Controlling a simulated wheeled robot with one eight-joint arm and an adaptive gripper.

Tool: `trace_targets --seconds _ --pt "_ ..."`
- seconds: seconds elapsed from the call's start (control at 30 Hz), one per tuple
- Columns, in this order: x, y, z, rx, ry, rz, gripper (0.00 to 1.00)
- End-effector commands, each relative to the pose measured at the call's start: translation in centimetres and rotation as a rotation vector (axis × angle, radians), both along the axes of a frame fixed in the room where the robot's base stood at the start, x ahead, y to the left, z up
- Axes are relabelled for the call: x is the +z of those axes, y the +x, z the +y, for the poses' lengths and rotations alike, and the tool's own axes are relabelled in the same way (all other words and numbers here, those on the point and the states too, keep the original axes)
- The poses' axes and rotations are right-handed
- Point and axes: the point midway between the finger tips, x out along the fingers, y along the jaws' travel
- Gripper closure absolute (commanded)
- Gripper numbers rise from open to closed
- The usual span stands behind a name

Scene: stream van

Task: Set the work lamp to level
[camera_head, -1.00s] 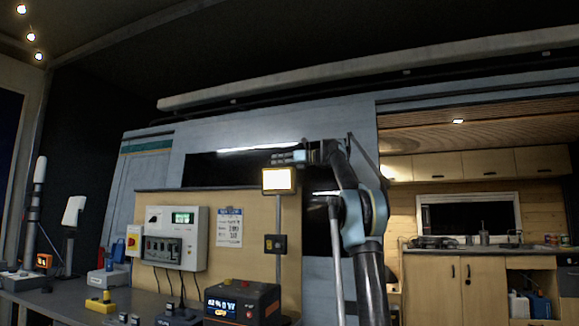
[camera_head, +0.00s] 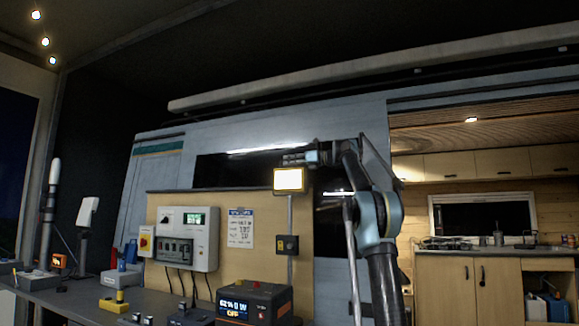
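The work lamp (camera_head: 289,181) is a small rectangular panel, lit warm white, at the top of a thin grey pole. A small dark box (camera_head: 287,245) with a round knob or button is fixed lower on that pole; its setting is too small to read. My gripper (camera_head: 287,160) is in the picture just above the lamp, pointing left, with the arm coming from the right. I cannot tell whether it touches the lamp. Its fingers are small and seen from the side, so their opening is unclear.
A wooden panel carries a white control box (camera_head: 188,238) and a notice (camera_head: 241,228). A van kitchen with cabinets (camera_head: 468,287) lies to the right.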

Motion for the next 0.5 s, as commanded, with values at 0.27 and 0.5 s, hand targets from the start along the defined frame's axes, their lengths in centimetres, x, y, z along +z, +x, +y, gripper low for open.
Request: trace_targets --seconds 0.27,0.5 --pt "-0.3 -0.7 -2.7 -0.009 -0.007 0.000 0.70" --pt "-0.2 -2.6 -6.8 -0.006 -0.005 0.000 0.70"
